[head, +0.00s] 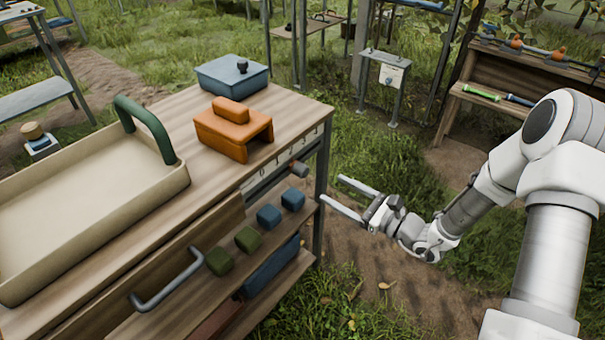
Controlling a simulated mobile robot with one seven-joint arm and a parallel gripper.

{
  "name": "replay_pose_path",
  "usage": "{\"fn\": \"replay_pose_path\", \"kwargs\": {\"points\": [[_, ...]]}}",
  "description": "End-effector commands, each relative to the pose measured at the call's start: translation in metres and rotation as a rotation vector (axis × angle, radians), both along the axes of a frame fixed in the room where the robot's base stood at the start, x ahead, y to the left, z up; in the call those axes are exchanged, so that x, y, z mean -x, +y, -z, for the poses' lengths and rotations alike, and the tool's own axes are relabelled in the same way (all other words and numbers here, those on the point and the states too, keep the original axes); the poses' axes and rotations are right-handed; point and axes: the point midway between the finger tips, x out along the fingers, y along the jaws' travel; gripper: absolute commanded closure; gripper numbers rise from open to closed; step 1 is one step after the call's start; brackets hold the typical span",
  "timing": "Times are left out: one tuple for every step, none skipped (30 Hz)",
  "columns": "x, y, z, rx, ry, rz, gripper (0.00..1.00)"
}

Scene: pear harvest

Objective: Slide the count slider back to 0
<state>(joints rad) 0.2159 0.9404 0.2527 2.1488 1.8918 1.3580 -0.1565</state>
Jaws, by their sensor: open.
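The count slider (299,170), a small dark knob with a reddish part, sits on a rail along the front edge of the wooden bench, near its right corner. A pale strip with small marks (262,174) runs above the rail; the figures are too small to read surely. My gripper (333,189) is open and empty, off the bench's right end. Its two long fingers point left toward the slider, apart from it, with the bench leg close by.
On the bench (190,118) stand a beige tray (60,245) with a green handle, an orange block-like tool (233,130) and a blue-grey lidded box (232,75). Green and blue blocks (269,215) sit on the shelf below. A drawer handle (168,281) juts out. Grass lies to the right.

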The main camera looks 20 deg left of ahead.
Motion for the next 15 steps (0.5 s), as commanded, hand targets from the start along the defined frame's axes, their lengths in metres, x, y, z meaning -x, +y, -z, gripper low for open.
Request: {"fn": "replay_pose_path", "kwargs": {"points": [[-0.004,0.012,0.002,0.001,-0.003,-0.004,0.26],[-0.007,0.018,0.002,0.002,-0.003,-0.004,0.26],[-0.010,0.026,0.002,0.000,-0.003,-0.004,0.26],[-0.012,0.032,0.002,0.000,-0.004,-0.004,0.26],[-0.015,0.038,0.002,0.001,-0.004,-0.004,0.26],[-0.018,0.046,0.002,0.001,-0.004,-0.004,0.26],[-0.021,0.052,0.002,0.001,-0.003,-0.003,0.26],[-0.023,0.058,0.002,0.001,-0.003,-0.004,0.26],[-0.026,0.065,0.002,0.002,-0.003,-0.003,0.26],[-0.028,0.070,0.002,0.001,-0.004,-0.003,0.26],[-0.030,0.075,0.001,0.000,-0.004,-0.004,0.26],[-0.033,0.081,0.001,0.001,-0.003,-0.002,0.26],[-0.035,0.084,0.002,0.001,-0.003,-0.002,0.26],[-0.036,0.088,0.001,0.001,-0.003,-0.002,0.26],[-0.038,0.092,0.001,0.001,-0.003,-0.002,0.26]]}}
